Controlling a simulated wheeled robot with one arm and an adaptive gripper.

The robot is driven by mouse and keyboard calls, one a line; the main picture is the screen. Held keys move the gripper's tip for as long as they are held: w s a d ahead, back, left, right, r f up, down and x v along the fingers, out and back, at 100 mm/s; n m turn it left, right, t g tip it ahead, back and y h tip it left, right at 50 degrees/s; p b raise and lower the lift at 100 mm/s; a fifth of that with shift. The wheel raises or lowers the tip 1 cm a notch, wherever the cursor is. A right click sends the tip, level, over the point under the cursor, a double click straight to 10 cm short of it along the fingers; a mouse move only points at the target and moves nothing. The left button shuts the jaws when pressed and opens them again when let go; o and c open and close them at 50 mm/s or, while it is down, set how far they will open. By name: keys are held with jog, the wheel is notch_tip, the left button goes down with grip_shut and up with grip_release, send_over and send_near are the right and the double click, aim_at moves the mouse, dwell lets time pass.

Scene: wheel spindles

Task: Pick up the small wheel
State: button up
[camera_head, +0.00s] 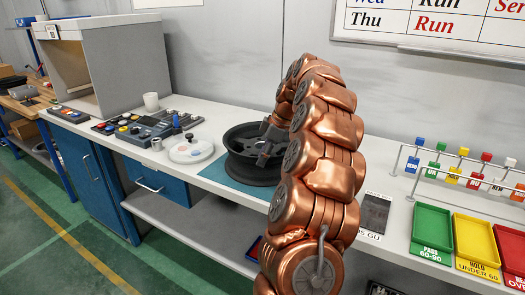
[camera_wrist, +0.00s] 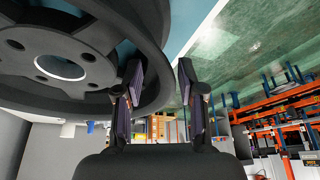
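One wheel shows, a dark grey rim (camera_head: 240,166) lying flat on a blue mat (camera_head: 218,174) on the white workbench; no second wheel shows beside it to compare size. My gripper (camera_head: 266,152) is at the wheel's right side, reaching down over its rim, and my copper arm hides part of that side. In the wrist view, the wheel (camera_wrist: 75,45) fills the upper left, with its round hub hole and bolt holes visible. My gripper's two fingers (camera_wrist: 160,88) are apart, with the wheel's outer edge showing between them. I cannot tell whether either finger touches the rim.
A pale round plate (camera_head: 190,150) with a dark knob stands left of the wheel, beside a small cup (camera_head: 157,144) and a grey device (camera_head: 140,132). Right of my arm are a dark flat panel (camera_head: 375,212), coloured trays (camera_head: 431,230) and a rail rack (camera_head: 455,165).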

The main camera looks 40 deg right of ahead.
aim_at(259, 168)
jog(key=shift+p+x, duration=0.45)
jog(key=shift+x, duration=2.1)
jog(key=shift+s+d+f, duration=0.1)
jog(key=shift+s, duration=0.1)
grip_shut()
jog(key=shift+p, duration=0.3)
